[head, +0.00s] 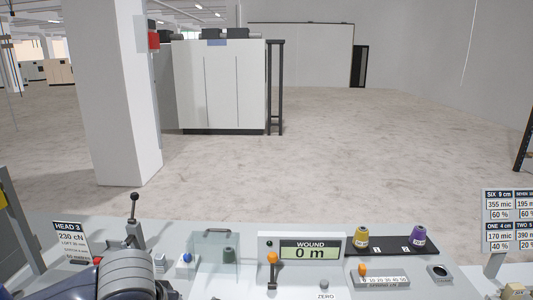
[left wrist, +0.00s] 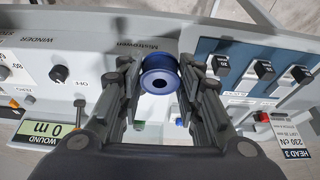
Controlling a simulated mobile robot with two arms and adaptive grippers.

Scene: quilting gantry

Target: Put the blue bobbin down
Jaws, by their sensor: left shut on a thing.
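The blue bobbin (left wrist: 159,66) is in the left wrist view, its round end with a dark centre hole facing the camera. My left gripper (left wrist: 160,76) is shut on it, one finger on each side. The bobbin is in front of the grey console; I cannot tell whether it touches anything there. In the head view my left arm shows at the lower left, and its fingertips and the blue bobbin cannot be made out. My right gripper is in neither view.
A yellow bobbin (head: 361,239) and a purple bobbin (head: 417,237) stand on a dark rack (head: 388,246). A grey-green spool (head: 229,254) stands by a clear guard. The console also carries an orange-knobbed lever (head: 272,260), a wound display (head: 309,251), a round cup (head: 440,270) and a black-knobbed lever (head: 134,198).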

